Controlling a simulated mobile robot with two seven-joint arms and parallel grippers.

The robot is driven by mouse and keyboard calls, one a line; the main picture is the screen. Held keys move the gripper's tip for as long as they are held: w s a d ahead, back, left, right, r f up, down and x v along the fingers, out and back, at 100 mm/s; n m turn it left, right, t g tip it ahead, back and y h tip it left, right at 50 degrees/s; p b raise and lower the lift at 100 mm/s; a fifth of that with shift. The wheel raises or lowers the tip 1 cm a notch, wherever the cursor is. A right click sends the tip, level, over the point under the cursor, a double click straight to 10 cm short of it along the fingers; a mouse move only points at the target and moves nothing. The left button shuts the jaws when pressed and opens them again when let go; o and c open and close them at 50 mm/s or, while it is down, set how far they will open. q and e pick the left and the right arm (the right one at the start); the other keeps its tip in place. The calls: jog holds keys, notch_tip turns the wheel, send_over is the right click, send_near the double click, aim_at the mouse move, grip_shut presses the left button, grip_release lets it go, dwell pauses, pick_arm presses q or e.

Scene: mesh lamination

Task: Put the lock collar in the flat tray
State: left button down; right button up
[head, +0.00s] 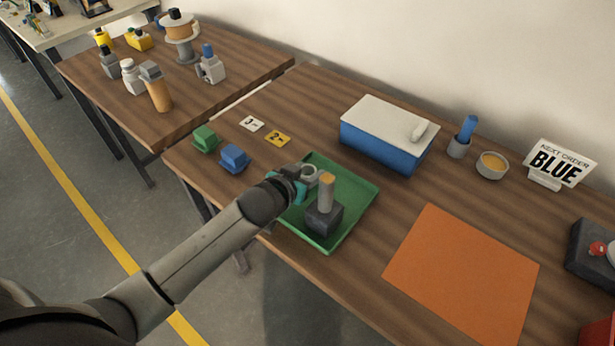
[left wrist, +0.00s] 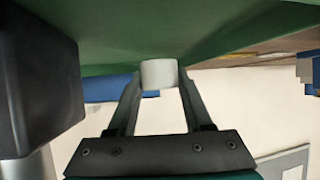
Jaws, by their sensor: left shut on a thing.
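The lock collar (head: 309,171) is a small light-grey ring. My left gripper (head: 302,178) is shut on it, over the left part of the green flat tray (head: 357,196). In the left wrist view the collar (left wrist: 159,73) sits between the two fingertips, close to the green tray surface (left wrist: 190,25). I cannot tell whether it touches the tray. A dark block with a grey, orange-topped post (head: 324,215) stands in the tray, just right of the gripper. My right gripper is not in view.
An orange mat (head: 462,272) lies to the right.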

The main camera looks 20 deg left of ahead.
pick_arm(q)
jog(key=shift+f, duration=0.55)
jog(key=shift+f, duration=0.2)
jog(key=c, duration=0.6)
grip_release()
jog(key=shift+r, duration=0.15)
jog(key=shift+s+r, duration=0.15)
jog(key=p+v, duration=0.3)
jog(key=v, duration=0.8)
jog(key=shift+s+a+r, duration=0.1)
jog(key=shift+s, duration=0.2)
